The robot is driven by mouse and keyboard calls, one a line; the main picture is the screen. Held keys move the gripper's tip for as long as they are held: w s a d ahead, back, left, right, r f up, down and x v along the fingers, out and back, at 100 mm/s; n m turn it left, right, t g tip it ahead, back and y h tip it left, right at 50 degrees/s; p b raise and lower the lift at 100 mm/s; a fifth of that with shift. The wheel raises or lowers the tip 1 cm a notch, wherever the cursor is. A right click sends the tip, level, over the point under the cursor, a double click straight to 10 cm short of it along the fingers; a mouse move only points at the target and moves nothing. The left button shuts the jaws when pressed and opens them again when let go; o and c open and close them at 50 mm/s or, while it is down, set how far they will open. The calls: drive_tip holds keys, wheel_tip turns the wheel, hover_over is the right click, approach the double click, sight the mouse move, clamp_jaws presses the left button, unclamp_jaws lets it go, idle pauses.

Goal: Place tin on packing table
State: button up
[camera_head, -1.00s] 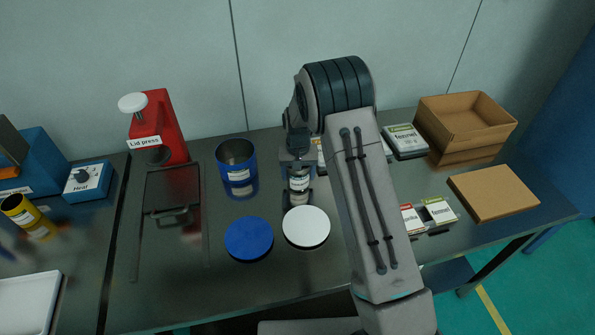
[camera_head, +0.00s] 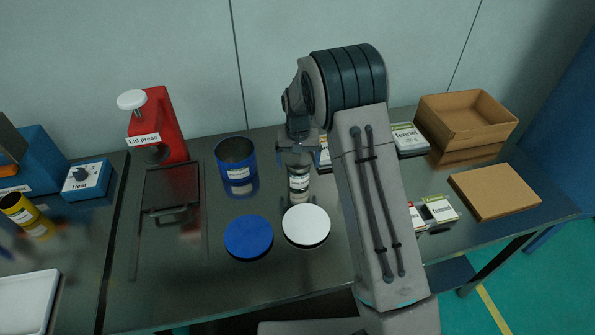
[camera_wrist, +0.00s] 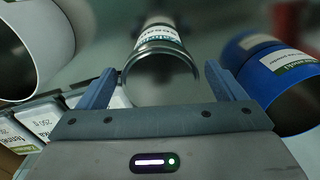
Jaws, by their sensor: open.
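A small silver tin (camera_head: 299,181) with a white label stands upright on the dark packing table (camera_head: 215,290), behind the white lid. In the wrist view the same tin (camera_wrist: 160,75) shows its round metal end between my fingers, with visible gaps on both sides. My gripper (camera_head: 297,152) is open just above and behind the tin in the head view; its two fingers spread in the wrist view (camera_wrist: 162,90). A larger blue tin (camera_head: 237,160) stands to the left; it is at the right in the wrist view (camera_wrist: 285,80).
A white lid (camera_head: 306,226) and a blue lid (camera_head: 249,237) lie in front. The red lid press (camera_head: 158,125) is at left. Labelled cartons (camera_head: 408,139), an open cardboard box (camera_head: 466,120) and a flat brown box (camera_head: 493,191) are at right. A white tin (camera_wrist: 30,45) shows in the wrist view.

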wheel_tip(320, 180, up, 7)
drive_tip(key=shift+r+b, duration=0.2)
drive_tip(key=shift+b, duration=0.2)
drive_tip(key=s+d+r+t, duration=0.1)
drive_tip(key=s+d+r, duration=0.3)
drive_tip(key=s+r, duration=0.25)
drive_tip(key=s+d+r+t, duration=0.1)
drive_tip(key=s+d+r, duration=0.35)
drive_tip(key=s, duration=0.25)
drive_tip(key=s+d, duration=0.1)
drive_tip(key=s, duration=0.8)
drive_tip(key=s+d+r+t, duration=0.1)
drive_tip(key=s+d, duration=0.1)
drive_tip(key=s, duration=0.7)
drive_tip(key=shift+s+d+r, duration=0.2)
drive_tip(key=shift+s+d, duration=0.05)
drive_tip(key=shift+s, duration=0.05)
